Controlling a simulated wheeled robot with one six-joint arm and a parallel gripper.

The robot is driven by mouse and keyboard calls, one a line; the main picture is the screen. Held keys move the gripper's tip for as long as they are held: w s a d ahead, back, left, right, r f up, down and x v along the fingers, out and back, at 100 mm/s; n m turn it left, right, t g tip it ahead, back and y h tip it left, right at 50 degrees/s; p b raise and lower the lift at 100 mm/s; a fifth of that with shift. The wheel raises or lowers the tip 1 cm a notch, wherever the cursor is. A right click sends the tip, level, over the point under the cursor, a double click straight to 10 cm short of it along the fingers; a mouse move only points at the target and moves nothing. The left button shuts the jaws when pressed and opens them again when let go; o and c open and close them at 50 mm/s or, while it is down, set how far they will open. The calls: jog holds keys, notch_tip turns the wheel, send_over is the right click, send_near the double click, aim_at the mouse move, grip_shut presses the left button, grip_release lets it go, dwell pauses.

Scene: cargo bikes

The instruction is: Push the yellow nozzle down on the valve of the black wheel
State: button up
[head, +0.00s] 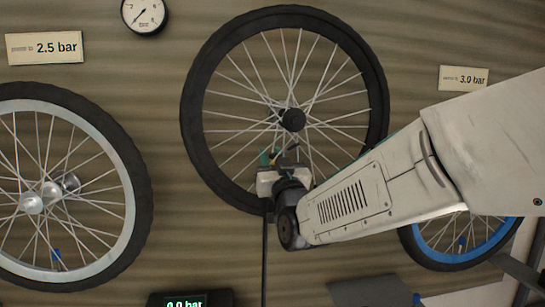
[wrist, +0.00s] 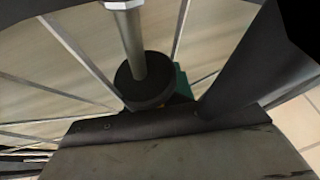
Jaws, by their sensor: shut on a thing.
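The black wheel (head: 372,85) has a black tyre and rim, silver spokes and a black hub (head: 292,120). My gripper (head: 277,161) is at its lower left, in front of the spokes near the inner edge of the rim. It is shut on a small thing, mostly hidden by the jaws. A hint of yellow shows beside the teal there, too small to make out as the nozzle. The wrist view shows a silver stem (wrist: 134,45) standing in a black round collar (wrist: 141,84) beside a teal part (wrist: 182,80). I cannot tell whether nozzle and valve touch.
A black hose (head: 264,250) hangs below my gripper. A silver-rimmed wheel (head: 128,190) is at left, and a blue-rimmed wheel (head: 455,258) is partly behind my arm. A display (head: 186,302) reads 0.0 bar. Signs read 2.5 bar (head: 45,48) and 3.0 bar (head: 463,79).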

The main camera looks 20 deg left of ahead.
jog(key=shift+f, duration=0.55)
dwell(0.9)
jog(key=shift+r, duration=0.15)
jog(key=shift+r, duration=0.85)
jog(key=shift+f, duration=0.75)
dwell(2.3)
jog(key=shift+r, duration=0.65)
jog(key=shift+r, duration=0.25)
jog(key=shift+f, duration=0.3)
dwell(0.4)
jog(key=shift+d, duration=0.1)
jog(key=shift+w+d+r, duration=0.15)
jog(key=shift+w+d, duration=0.25)
jog(key=shift+d, duration=0.3)
jog(key=shift+w+d+r, duration=0.1)
jog(key=shift+w+d, duration=0.3)
jog(key=shift+d, duration=0.3)
